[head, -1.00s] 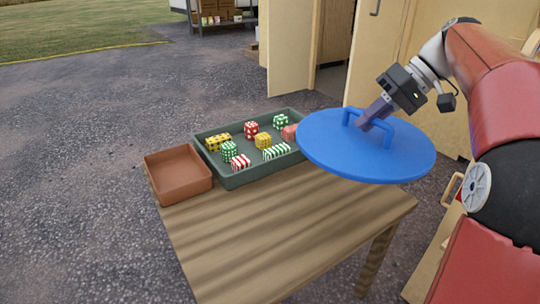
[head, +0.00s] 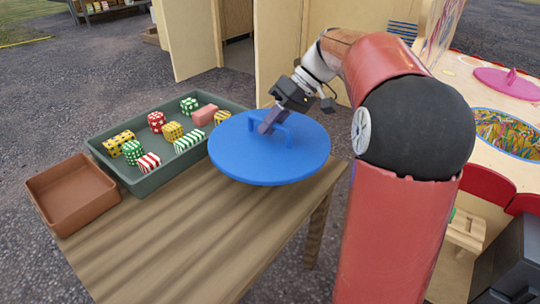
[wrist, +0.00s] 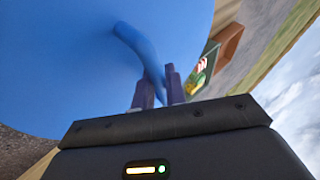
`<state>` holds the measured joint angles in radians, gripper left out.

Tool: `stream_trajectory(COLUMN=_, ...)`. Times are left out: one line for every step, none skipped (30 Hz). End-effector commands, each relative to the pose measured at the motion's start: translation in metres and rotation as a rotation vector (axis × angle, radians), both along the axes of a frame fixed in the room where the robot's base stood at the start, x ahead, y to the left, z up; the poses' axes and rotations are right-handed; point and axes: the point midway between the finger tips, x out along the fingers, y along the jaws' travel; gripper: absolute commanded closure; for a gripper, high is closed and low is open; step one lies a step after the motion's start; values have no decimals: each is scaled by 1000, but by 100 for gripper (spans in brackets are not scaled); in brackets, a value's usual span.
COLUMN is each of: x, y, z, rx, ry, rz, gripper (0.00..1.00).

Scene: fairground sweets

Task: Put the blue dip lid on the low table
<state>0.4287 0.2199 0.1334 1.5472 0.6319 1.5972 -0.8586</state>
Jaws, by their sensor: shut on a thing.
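The blue dip lid (head: 258,166) is a large round disc with an arched handle on top. My gripper (head: 269,124) is shut on the handle and holds the lid roughly level over the back right part of the low table. In the wrist view the lid (wrist: 60,60) fills the upper left, with its handle between my gripper's fingers (wrist: 160,85). The low table (head: 190,235) is wooden, with a bare plank top at the front. The lid hides part of the table and the tray's right end. I cannot tell whether the lid touches either.
A green tray (head: 146,186) with several patterned boxes stands along the table's back edge. An empty brown tray (head: 75,222) is at the left corner. At the right, a counter has a pink lid (head: 507,82) and a pan of colourful sweets (head: 500,130).

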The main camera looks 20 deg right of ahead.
Motion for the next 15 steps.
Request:
stream_trajectory(x=0, y=0, z=-12, rx=2, ry=1, rz=0, gripper=100)
stream_trajectory(x=0, y=0, z=-17, rx=1, ry=1, rz=0, gripper=100)
stream_trajectory(x=0, y=0, z=-22, rx=0, ry=-1, rz=-1, gripper=100)
stream_trajectory(x=0, y=0, z=-25, rx=0, ry=-1, rz=-1, gripper=100)
stream_trajectory(x=0, y=0, z=-27, rx=1, ry=-1, rz=1, gripper=100)
stream_trajectory(x=0, y=0, z=-29, rx=0, ry=-1, rz=0, gripper=100)
stream_trajectory(x=0, y=0, z=-30, rx=0, ry=-1, rz=0, gripper=100)
stream_trajectory(x=0, y=0, z=-32, rx=1, ry=-2, rz=0, gripper=100)
stream_trajectory(x=0, y=0, z=-34, rx=1, ry=-1, rz=-1, gripper=100)
stream_trajectory(x=0, y=0, z=-37, rx=1, ry=-1, rz=-1, gripper=100)
stream_trajectory(x=0, y=0, z=-41, rx=0, ry=0, rz=-1, gripper=100)
stream_trajectory(x=0, y=0, z=-46, rx=1, ry=1, rz=0, gripper=100)
stream_trajectory(x=0, y=0, z=-51, rx=1, ry=0, rz=0, gripper=100)
stream_trajectory(x=0, y=0, z=-56, rx=1, ry=0, rz=0, gripper=100)
stream_trajectory(x=0, y=0, z=-63, rx=1, ry=0, rz=-1, gripper=100)
